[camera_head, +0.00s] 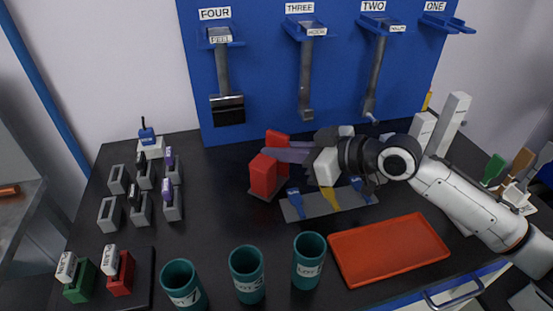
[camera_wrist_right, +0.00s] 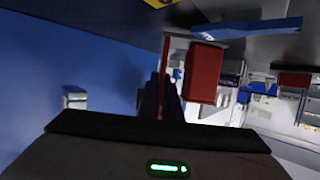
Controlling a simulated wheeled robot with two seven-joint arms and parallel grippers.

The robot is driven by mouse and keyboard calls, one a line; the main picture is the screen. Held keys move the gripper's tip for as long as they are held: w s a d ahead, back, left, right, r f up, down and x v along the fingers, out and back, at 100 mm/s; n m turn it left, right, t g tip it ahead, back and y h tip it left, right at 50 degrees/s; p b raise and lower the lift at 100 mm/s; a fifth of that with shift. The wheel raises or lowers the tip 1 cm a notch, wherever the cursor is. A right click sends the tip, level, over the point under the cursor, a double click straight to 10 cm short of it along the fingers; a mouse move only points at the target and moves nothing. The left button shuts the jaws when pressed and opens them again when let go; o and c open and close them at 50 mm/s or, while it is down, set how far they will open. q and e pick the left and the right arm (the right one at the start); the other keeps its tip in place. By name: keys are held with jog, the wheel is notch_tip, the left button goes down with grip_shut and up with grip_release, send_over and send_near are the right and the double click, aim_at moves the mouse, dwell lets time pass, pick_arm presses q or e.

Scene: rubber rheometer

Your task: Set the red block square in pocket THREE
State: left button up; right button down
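In the right wrist view, a thin red strip (camera_wrist_right: 165,65) runs between my dark fingers (camera_wrist_right: 163,98), and a wider red block (camera_wrist_right: 203,73) is to the right. I cannot tell whether the fingers press on the strip. Board label THREE (camera_head: 299,8) sits above a blue bracket with a hanging tool. My left gripper is not in view.
An orange tray (camera_head: 345,268) and teal cups (camera_head: 308,262) stand in front. Grey holders (camera_head: 110,214) are at left. The blue board (camera_head: 262,80) rises behind. Bare table lies between holders and red blocks.

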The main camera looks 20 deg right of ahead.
notch_tip(320, 180, up, 7)
jog(key=shift+r, duration=0.1)
jog(key=shift+a+r, duration=0.1)
jog(key=shift+r, duration=0.25)
jog(key=s+a+m+t+h, duration=0.3)
jog(key=s+a+m+h, duration=0.15)
jog(key=a, duration=0.55)
jog(key=m+h, duration=0.5)
send_near(277, 133)
jog(key=w+r, duration=0.1)
jog(key=w, duration=0.1)
jog(key=d+r+t, duration=0.1)
jog(key=d, duration=0.6)
jog(key=shift+s+d+r+n, duration=0.1)
jog(key=shift+n, duration=0.15)
